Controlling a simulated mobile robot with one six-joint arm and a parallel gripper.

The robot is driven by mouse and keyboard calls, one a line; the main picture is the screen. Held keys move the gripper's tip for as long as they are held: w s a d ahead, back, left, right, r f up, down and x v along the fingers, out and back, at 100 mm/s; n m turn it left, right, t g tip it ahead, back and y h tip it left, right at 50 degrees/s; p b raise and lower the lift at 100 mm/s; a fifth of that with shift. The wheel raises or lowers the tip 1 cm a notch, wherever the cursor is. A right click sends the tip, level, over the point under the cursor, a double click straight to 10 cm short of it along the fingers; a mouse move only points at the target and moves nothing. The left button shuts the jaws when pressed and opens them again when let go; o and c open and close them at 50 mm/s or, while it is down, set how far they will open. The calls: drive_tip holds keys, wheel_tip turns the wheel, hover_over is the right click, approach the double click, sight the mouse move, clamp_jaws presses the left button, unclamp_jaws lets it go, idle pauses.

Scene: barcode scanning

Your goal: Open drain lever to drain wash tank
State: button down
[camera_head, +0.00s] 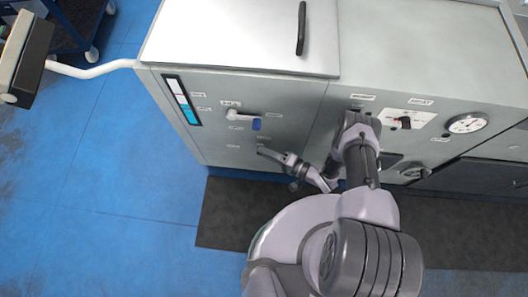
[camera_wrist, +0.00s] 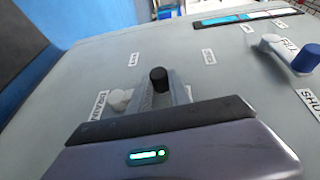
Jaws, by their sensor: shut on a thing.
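The drain lever shows in the wrist view as a white hub (camera_wrist: 121,98) beside a label that seems to read DRAIN, with a black knob (camera_wrist: 158,80) at its handle end. My gripper (camera_wrist: 163,92) is shut on the lever, one finger on each side of the black knob. In the head view my gripper (camera_head: 268,153) reaches low on the front of the grey wash tank cabinet (camera_head: 290,110), below the blue-tipped fill lever. The drain lever is mostly hidden or too small to make out there. I cannot tell its exact angle.
The fill lever (camera_head: 243,119) has a blue knob (camera_wrist: 306,58) and sits close to my gripper. A level gauge (camera_head: 182,100) with blue at its lower part is left of it. A dial and a switch are farther right.

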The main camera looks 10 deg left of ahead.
idle(0.3)
drive_tip(key=c, duration=1.2)
unclamp_jaws()
drive_tip(key=p+v, duration=0.2)
drive_tip(key=v, duration=1.5)
drive_tip(key=shift+d, duration=0.3)
